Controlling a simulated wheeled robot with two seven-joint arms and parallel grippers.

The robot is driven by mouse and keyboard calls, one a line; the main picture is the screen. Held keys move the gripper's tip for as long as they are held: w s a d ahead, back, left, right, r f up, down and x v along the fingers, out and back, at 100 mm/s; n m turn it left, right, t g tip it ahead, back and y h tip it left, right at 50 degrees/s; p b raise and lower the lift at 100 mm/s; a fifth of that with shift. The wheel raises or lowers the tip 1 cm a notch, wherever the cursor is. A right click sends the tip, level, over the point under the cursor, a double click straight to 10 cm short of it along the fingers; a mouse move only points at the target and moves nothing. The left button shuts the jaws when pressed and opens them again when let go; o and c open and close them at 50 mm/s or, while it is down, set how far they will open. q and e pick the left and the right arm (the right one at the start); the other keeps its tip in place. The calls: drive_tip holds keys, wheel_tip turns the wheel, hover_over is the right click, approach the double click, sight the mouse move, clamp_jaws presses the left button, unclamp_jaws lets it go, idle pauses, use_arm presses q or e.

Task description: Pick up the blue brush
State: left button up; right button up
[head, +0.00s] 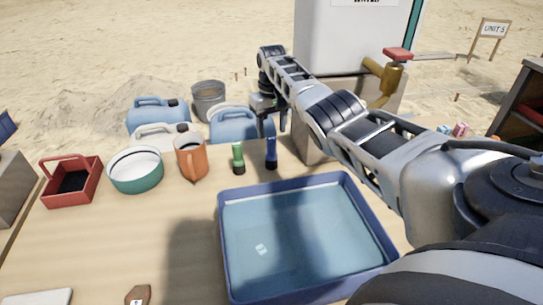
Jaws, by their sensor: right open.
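The blue brush (271,157) stands upright on the table behind the blue tray. A similar green brush (238,160) stands just to its left. My right gripper (272,122) reaches over from the right and points down above the blue brush. Its jaws are open, with one finger to each side of the brush's top in the picture. I cannot tell how much height lies between the fingertips and the brush. My left gripper is out of view.
A blue-rimmed tray (228,245) of water fills the table's front middle. Blue jerrycans (158,113) and a bucket (209,100) are behind. The front left table is mostly clear.

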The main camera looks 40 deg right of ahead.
sight(271, 139)
drive_tip(key=f, duration=0.2)
drive_tip(key=f+b, duration=0.1)
drive_tip(key=f, duration=0.2)
drive_tip(key=shift+s+a, duration=0.1)
drive_tip(key=shift+a, duration=0.1)
clamp_jaws()
drive_tip(key=shift+r, duration=0.15)
